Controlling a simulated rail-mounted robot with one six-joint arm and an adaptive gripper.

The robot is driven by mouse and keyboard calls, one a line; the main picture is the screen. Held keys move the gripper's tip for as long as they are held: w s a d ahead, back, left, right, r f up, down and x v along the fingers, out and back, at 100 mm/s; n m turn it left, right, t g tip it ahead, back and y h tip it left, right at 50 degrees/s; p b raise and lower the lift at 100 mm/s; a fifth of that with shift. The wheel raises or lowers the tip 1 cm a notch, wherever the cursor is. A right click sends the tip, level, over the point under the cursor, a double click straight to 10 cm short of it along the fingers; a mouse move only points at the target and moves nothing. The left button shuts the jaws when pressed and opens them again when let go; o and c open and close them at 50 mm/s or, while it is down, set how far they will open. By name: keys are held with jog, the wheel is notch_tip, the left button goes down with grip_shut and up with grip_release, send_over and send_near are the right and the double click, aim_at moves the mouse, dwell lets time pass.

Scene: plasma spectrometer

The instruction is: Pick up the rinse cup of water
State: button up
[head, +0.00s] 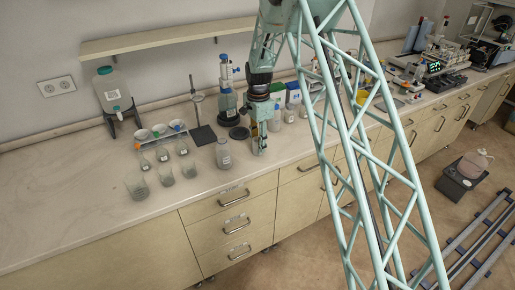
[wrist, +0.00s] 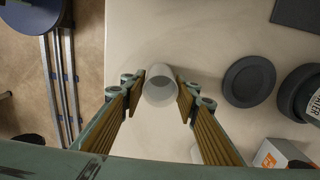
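A small translucent, whitish cup (wrist: 160,85) stands in the middle of the wrist view, its round opening facing the camera. My gripper (wrist: 161,88) has one finger on each side of it, with the fingertips very close to its wall. I cannot tell whether the pads touch it. In the head view my gripper (head: 261,148) points down at the counter's front part, and I cannot make out the cup there. Whether the cup rests on the counter is not clear.
A dark round disc (wrist: 249,82) lies right of the cup, with a dark-based labelled vessel (wrist: 302,93) beyond it. A labelled bottle (head: 223,154) stands left of my gripper on the counter (head: 70,215). Several beakers and flasks stand farther left.

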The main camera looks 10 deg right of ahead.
jog(key=c, duration=0.5)
jog(key=shift+r, duration=0.15)
jog(key=shift+r, duration=1.6)
jog(key=s+r, duration=0.1)
jog(key=s, duration=1.5)
jog(key=shift+r, duration=0.25)
